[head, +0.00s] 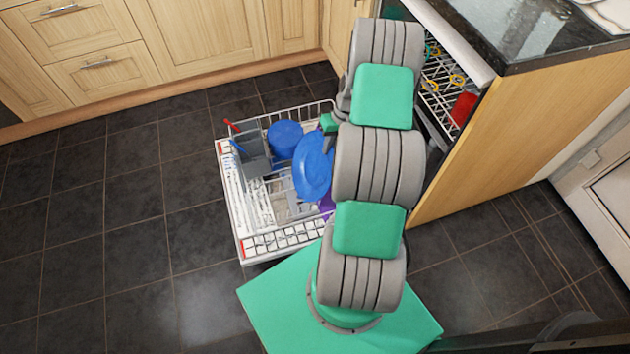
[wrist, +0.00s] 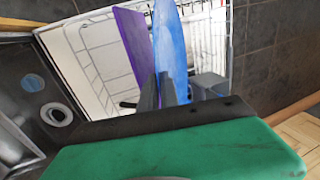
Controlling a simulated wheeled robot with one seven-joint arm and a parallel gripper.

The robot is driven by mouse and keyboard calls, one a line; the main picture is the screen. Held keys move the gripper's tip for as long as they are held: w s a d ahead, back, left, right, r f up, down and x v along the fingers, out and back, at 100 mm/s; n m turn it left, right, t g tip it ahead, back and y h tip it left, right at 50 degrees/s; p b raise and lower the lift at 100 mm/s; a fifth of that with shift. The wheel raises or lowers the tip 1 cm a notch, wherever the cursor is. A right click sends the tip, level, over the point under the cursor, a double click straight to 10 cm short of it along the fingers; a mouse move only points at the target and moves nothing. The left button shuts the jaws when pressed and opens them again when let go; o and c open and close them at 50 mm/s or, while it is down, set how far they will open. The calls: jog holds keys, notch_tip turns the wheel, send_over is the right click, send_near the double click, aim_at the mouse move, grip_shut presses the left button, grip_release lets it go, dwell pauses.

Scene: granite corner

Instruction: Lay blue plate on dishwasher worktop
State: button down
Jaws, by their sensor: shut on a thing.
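The blue plate (head: 311,168) stands tilted on edge over the dishwasher's pulled-out lower rack in the head view. It also shows edge-on in the wrist view (wrist: 169,45). My gripper (wrist: 166,88) is shut on the plate's near edge, with its dark fingers on either side. In the head view my arm hides most of the gripper. I cannot tell whether the plate still touches the rack. The dark granite worktop (head: 530,35) lies above the dishwasher at the upper right, to the right of my arm.
The rack (head: 232,190) also holds a round blue dish (head: 285,138), a grey cutlery basket (head: 252,150) and a purple board (wrist: 132,38) close beside the plate. An upper rack (head: 437,85) with a red item sits under the worktop. Open tiled floor lies left.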

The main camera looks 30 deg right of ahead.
jog(key=a+p+v, duration=0.1)
jog(key=p+v, duration=0.5)
jog(key=v, duration=0.4)
jog(key=shift+w+a+r, duration=0.2)
jog(key=shift+r, duration=0.25)
